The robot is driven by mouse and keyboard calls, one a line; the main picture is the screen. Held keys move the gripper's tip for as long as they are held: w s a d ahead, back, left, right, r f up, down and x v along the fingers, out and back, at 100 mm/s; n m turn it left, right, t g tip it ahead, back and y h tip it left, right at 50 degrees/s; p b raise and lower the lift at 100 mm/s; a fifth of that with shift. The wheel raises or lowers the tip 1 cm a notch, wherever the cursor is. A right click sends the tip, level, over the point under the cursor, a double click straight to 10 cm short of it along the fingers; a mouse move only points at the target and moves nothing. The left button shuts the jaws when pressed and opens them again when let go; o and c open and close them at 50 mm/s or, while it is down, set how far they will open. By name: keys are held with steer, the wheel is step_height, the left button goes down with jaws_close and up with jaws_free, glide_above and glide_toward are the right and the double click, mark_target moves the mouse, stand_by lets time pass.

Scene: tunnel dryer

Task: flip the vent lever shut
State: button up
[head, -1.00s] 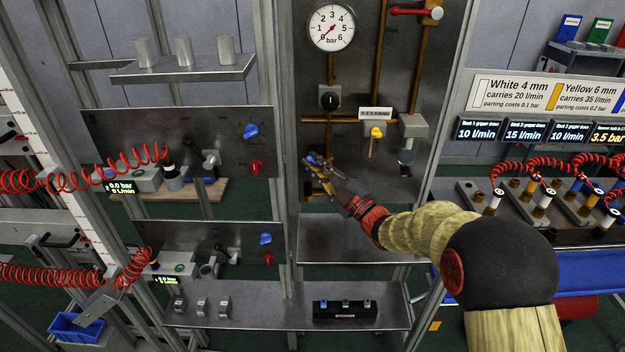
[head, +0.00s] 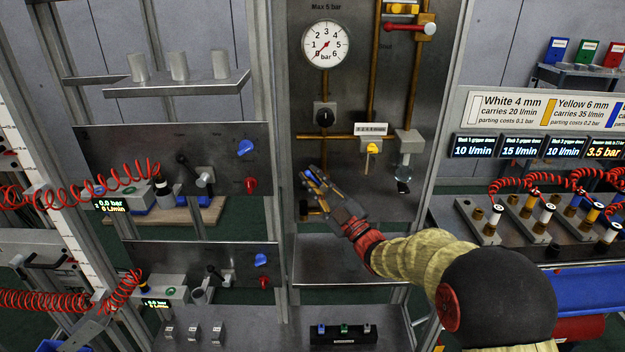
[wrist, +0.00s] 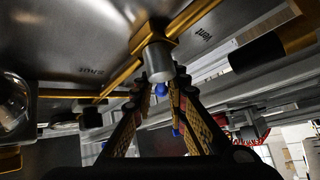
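The "Vent" label (wrist: 201,37) is on the grey panel in the wrist view, beside a brass pipe. Below the pipe, a grey cylindrical fitting (wrist: 158,62) lies just beyond my fingertips. Small blue knobs (wrist: 134,88) show around the fingers; I cannot tell for sure which is the vent lever's end. My gripper (wrist: 163,82) has its two fingers apart, with no object clearly clamped between them. In the head view my gripper (head: 316,184) is at the lower left of the panel, beside a blue part (head: 312,173); it hides most of the fitting there.
A pressure gauge (head: 325,45), a black knob (head: 325,117), a yellow lever (head: 373,148) and a red lever (head: 404,26) are on the same panel. A glass bowl (head: 408,168) hangs at its right. A shelf (head: 350,265) juts out below my gripper.

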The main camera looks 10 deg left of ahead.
steer(key=shift+o, duration=1.2)
steer(key=shift+f, duration=0.1)
steer(key=shift+s+d, duration=0.1)
steer(key=v, duration=1.1)
steer(key=shift+s+d+f, duration=0.2)
steer(key=shift+d+f, duration=0.05)
steer(key=shift+d, duration=0.05)
